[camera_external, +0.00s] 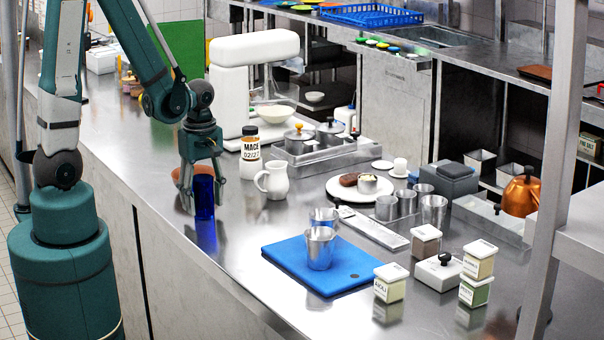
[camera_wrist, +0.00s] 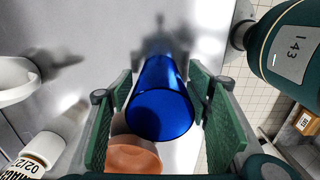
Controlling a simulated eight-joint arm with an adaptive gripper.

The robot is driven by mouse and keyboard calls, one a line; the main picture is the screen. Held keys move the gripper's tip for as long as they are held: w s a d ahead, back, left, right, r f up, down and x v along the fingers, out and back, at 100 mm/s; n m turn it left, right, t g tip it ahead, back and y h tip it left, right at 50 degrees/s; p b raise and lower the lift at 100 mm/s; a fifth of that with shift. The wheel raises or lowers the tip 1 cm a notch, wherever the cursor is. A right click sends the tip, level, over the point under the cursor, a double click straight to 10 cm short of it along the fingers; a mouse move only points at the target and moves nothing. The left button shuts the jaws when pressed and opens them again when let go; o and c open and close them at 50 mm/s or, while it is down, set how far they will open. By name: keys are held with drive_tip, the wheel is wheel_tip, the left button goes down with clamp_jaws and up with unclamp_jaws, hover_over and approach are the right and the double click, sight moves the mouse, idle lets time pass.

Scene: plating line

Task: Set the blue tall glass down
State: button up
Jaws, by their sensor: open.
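The blue tall glass (camera_external: 204,200) stands upright on the steel counter near its front edge, with its reflection directly below it. My gripper (camera_external: 205,206) points down around the glass, one finger on each side. In the wrist view the glass (camera_wrist: 160,112) lies between the two green finger pads of my gripper (camera_wrist: 161,92), with narrow gaps beside it. The jaws are open. The far side of the glass's base is hidden.
A terracotta bowl (camera_wrist: 134,157) sits close behind the glass. A white pitcher (camera_external: 273,180) and a labelled jar (camera_external: 250,150) stand to the right. A blue board (camera_external: 290,262) with metal cups lies nearer the camera. Bare counter lies between.

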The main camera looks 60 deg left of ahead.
wheel_tip(320, 180, up, 12)
drive_tip(key=p, duration=0.1)
drive_tip(key=shift+p, duration=0.4)
idle(0.6)
drive_tip(key=shift+r, duration=0.1)
idle(0.6)
wheel_tip(320, 180, up, 15)
drive_tip(key=m+t, duration=0.7)
drive_tip(key=m, duration=1.1)
hover_over(202, 197)
wheel_tip(202, 197, down, 6)
drive_tip(key=b, duration=0.6)
drive_tip(key=shift+f+b, duration=0.25)
drive_tip(key=shift+b, duration=0.05)
idle(0.4)
